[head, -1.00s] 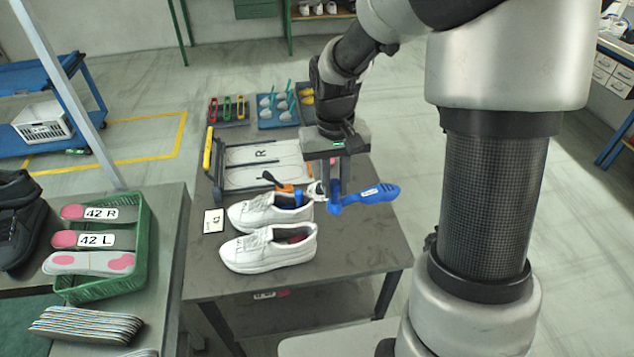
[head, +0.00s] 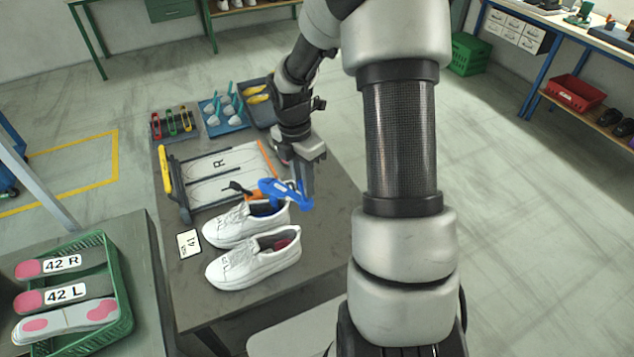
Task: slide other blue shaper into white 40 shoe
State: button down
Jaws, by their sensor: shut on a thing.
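My gripper (head: 306,180) is shut on a blue shaper (head: 285,193), holding it tilted above the heel end of the far white shoe (head: 240,226). A blue patch shows at that shoe's opening, partly hidden by the held shaper; I cannot tell whether the two touch. The near white shoe (head: 250,265) stands beside it, toes to the left, with a pinkish inside showing at its opening. A small white card (head: 189,243) left of the shoes seems to read 41.
A black and orange tool (head: 245,192) lies just behind the far shoe. Behind it is a white board marked R (head: 205,180). Trays of colored tools (head: 225,118) stand at the back. A green crate of insoles (head: 120,335) is at left. The table's right front is bare.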

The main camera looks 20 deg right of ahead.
jog(key=shift+s+d+f+n+t+h+p, duration=0.15)
jog(key=shift+f+n+h, duration=0.5)
jog(key=shift+n, duration=1.5)
jog(key=shift+w+d+f+n+t+h+p, duration=0.1)
jog(key=shift+d+f+n+t+h+p, duration=0.15)
jog(key=shift+f+n, duration=1.35)
jog(key=shift+s+d+f+n+t+h+p, duration=0.15)
jog(key=shift+f+n+h, duration=0.3)
jog(key=shift+n, duration=2.2)
jog(key=shift+w+a+f+b, duration=0.1)
jog(key=shift+w+b, duration=0.05)
jog(key=shift+b, duration=0.3)
jog(key=shift+a+f+h+b, duration=1.05)
jog(key=shift+a+f+b, duration=0.4)
jog(key=shift+a+b, duration=3.15)
jog(key=shift+d+f+y+p, duration=0.3)
jog(key=shift+f+y+p, duration=0.55)
jog(key=shift+f+p, duration=0.25)
jog(key=shift+d+f+y+p, duration=0.25)
jog(key=shift+f+y+p, duration=0.6)
jog(key=shift+f, duration=0.4)
jog(key=shift+d+f+y+p, duration=0.3)
jog(key=shift+f+y+p, duration=0.5)
jog(key=shift+f+p, duration=0.3)
jog(key=shift+f, duration=0.1)
